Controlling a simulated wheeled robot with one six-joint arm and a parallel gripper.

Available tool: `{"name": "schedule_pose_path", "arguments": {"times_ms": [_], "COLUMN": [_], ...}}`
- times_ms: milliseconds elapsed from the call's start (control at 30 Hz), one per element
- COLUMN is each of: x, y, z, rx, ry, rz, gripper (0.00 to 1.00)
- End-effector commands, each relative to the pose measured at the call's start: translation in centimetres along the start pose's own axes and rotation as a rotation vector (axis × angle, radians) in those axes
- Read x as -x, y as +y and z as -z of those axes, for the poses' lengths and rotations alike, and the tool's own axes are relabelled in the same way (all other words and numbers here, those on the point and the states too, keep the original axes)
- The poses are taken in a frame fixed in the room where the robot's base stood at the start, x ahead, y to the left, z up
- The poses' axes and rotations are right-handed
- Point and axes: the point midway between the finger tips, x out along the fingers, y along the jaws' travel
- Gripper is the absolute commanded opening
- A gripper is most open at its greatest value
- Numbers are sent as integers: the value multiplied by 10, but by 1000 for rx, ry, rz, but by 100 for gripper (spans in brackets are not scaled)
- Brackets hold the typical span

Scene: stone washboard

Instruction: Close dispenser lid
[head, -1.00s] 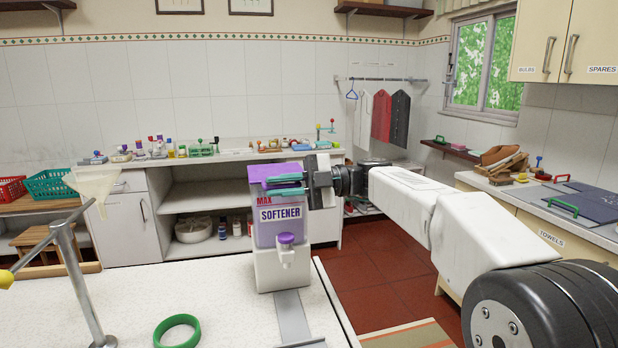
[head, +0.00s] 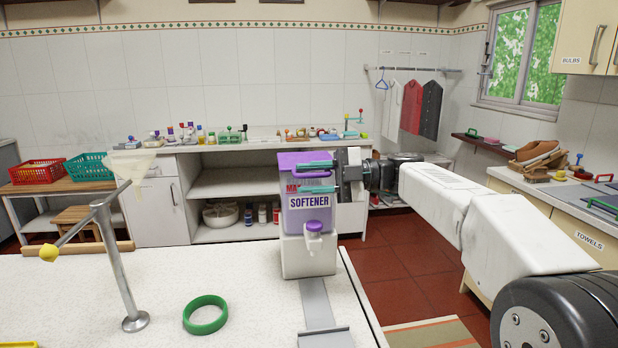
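The softener dispenser (head: 308,222) stands upright on the white speckled counter (head: 245,275). My gripper (head: 317,177) reaches in from the right. Its two teal fingers are apart, one above the other, and overlap the dispenser's upper right front in the view. Nothing shows between them but the dispenser behind. Contact cannot be told. The gripper hides part of the upper right side.
A green ring (head: 206,315) lies left of the dispenser. A metal post with a yellow-tipped arm (head: 118,265) stands farther left. A grey strip (head: 317,305) runs forward from the dispenser's base. The counter's right edge is close to the dispenser.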

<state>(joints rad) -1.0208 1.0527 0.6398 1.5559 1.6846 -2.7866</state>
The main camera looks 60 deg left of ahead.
Motion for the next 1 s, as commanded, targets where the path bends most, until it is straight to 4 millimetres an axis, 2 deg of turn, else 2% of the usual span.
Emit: {"name": "schedule_pose_path", "arguments": {"times_ms": [267,700,1000], "x": [5,70,77], "y": [1,0,1], "z": [0,-1,0], "rx": [3,2,1], "ry": [1,1,1], "rz": [0,0,1], "gripper": [33,33,33]}}
